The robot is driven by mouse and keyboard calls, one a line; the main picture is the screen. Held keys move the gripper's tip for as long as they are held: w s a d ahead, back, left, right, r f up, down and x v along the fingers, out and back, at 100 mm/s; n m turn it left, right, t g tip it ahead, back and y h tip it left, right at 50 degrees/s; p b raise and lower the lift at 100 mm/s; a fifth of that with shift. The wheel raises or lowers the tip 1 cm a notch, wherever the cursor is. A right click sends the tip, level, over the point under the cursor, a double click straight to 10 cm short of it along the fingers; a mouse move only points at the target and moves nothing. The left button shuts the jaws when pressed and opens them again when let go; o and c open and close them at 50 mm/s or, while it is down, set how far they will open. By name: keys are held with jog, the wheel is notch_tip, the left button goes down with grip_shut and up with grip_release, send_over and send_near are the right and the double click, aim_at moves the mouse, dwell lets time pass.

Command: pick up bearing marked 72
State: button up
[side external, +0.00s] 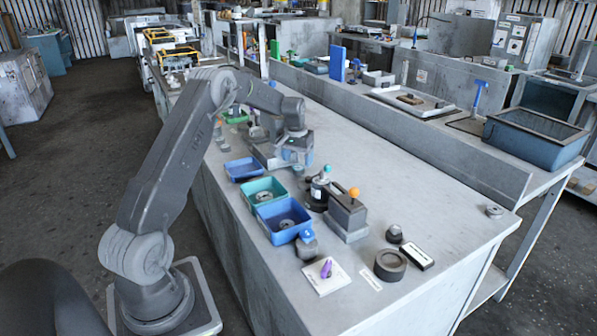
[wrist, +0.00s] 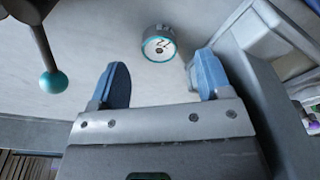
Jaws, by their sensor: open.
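In the wrist view, a small round bearing (wrist: 158,45) with a teal rim and a pale face lies on the grey surface. Its face bears dark figures that look like 72, seen turned. My gripper (wrist: 163,70) is open and empty, its two blue fingers apart. The bearing shows beyond the fingertips, roughly centred between them, and nothing touches it. In the side view, my gripper (side external: 292,157) hangs low over the bench behind the bins. I cannot make out the marked bearing there.
A rod with a teal ball (wrist: 54,82) stands left of the fingers; a pale block (wrist: 268,45) lies close on the right. In the side view, a teal bin (side external: 249,203) and blue bin (side external: 270,236) hold round parts. An orange-knobbed fixture (side external: 348,214) stands nearby.

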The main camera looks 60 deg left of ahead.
aim_at(298, 168)
notch_tip(298, 168, down, 4)
jog(key=shift+w+a+r, duration=0.1)
jog(key=shift+w+r, duration=0.05)
jog(key=shift+r, duration=0.1)
jog(key=shift+c, duration=0.4)
jog(key=c, duration=1)
jog(key=shift+o, duration=0.2)
jog(key=shift+r, duration=0.15)
